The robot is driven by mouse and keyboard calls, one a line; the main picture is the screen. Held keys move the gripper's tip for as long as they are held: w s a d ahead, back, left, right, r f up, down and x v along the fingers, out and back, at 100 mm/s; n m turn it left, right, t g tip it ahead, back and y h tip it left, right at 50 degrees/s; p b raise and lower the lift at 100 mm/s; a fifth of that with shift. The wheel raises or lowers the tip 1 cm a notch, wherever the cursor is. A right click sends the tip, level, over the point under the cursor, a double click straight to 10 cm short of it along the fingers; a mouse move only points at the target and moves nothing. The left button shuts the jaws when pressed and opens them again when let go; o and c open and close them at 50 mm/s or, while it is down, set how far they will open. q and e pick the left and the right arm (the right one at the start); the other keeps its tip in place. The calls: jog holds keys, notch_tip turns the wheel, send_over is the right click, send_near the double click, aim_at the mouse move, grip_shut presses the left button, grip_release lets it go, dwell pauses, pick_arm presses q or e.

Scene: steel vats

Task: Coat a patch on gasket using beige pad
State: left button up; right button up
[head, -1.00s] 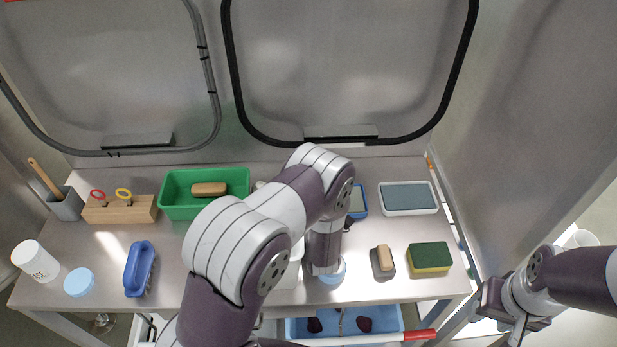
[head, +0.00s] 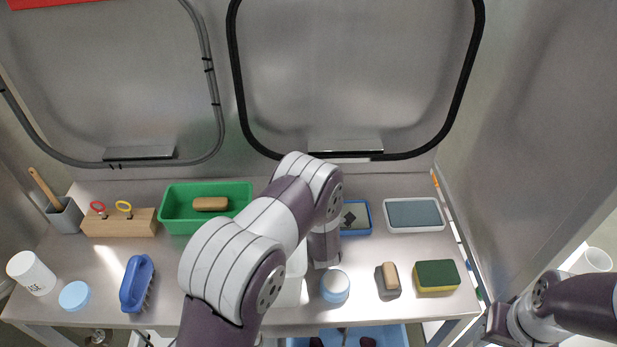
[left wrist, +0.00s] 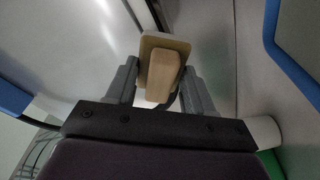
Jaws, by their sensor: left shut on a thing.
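My left gripper (left wrist: 160,78) is shut on a beige pad (left wrist: 178,44) in the left wrist view, with a block-like beige back between the fingers. In the head view my left arm hides that gripper and pad. A black gasket (head: 237,80) runs around the right hatch, and a grey gasket (head: 210,90) runs around the left hatch. Neither shows a clear coated patch. A blue-rimmed tray (head: 369,226) with a dark patch inside is partly hidden behind my left arm. My right gripper (head: 500,320) hangs at the right edge; its jaws are unclear.
A grey-filled pale tray (head: 412,229), yellow-green sponge (head: 437,276), grey-based block (head: 390,277) and round tub (head: 335,287) stand at right. A green bin (head: 180,222), wooden holder (head: 118,222), blue brush (head: 137,283) and white jar (head: 31,273) stand at left.

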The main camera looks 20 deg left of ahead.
pick_arm(q)
jog(key=shift+b+x, duration=0.55)
jog(key=shift+x, duration=0.45)
jog(key=shift+w+d+f, duration=0.1)
jog(key=shift+d, duration=0.05)
jog(key=shift+w+d+b, duration=0.4)
jog(key=shift+d+b, duration=0.05)
jog(key=shift+d, duration=0.45)
jog(key=shift+w+d+b, duration=0.35)
jog(key=shift+d+b, duration=0.05)
jog(key=shift+d, duration=0.5)
jog(key=shift+a, duration=0.35)
jog(key=shift+s+a, duration=0.35)
jog(key=shift+a, duration=0.4)
jog(key=shift+s+a, duration=0.4)
jog(key=shift+a, duration=0.35)
jog(key=shift+s, duration=0.1)
